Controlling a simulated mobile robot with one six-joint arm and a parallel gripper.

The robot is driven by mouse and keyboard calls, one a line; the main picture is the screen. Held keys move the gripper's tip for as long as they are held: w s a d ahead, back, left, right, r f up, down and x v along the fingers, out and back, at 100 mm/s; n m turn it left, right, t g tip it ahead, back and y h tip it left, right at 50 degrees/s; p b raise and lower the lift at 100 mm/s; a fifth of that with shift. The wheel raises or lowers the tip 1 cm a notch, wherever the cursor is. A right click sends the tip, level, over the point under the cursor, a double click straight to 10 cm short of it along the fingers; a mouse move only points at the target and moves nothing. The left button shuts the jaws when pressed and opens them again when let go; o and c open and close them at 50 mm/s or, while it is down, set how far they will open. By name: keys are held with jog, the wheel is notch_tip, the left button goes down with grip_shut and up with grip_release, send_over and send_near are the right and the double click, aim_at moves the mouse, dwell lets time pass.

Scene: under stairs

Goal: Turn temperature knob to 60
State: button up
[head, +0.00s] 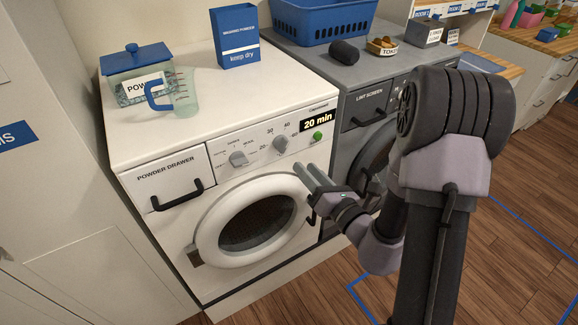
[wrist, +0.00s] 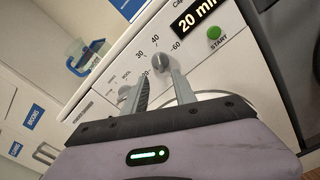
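The white washing machine's temperature knob (head: 281,143) is a small grey dial with 20, 30, 40 and 60 printed around it. It also shows in the wrist view (wrist: 161,62), just beyond and between my fingertips. Which number it points to is too small to tell. My gripper (head: 306,169) is in front of the panel, right of and below the knob in the head view. In the wrist view my gripper (wrist: 160,88) is open, with its two fingers apart and nothing between them. It appears apart from the knob.
A second, program knob (head: 238,159) is left of it. A green start button (head: 317,136) is at right under the "20 min" display (head: 317,121). The round door (head: 258,223) is below, the powder drawer (head: 170,181) at left. A grey dryer (head: 361,88) stands at right.

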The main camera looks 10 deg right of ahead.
aim_at(286, 147)
jog(key=x, duration=0.9)
jog(key=shift+w+p, duration=0.1)
jog(key=shift+p, duration=0.3)
grip_shut()
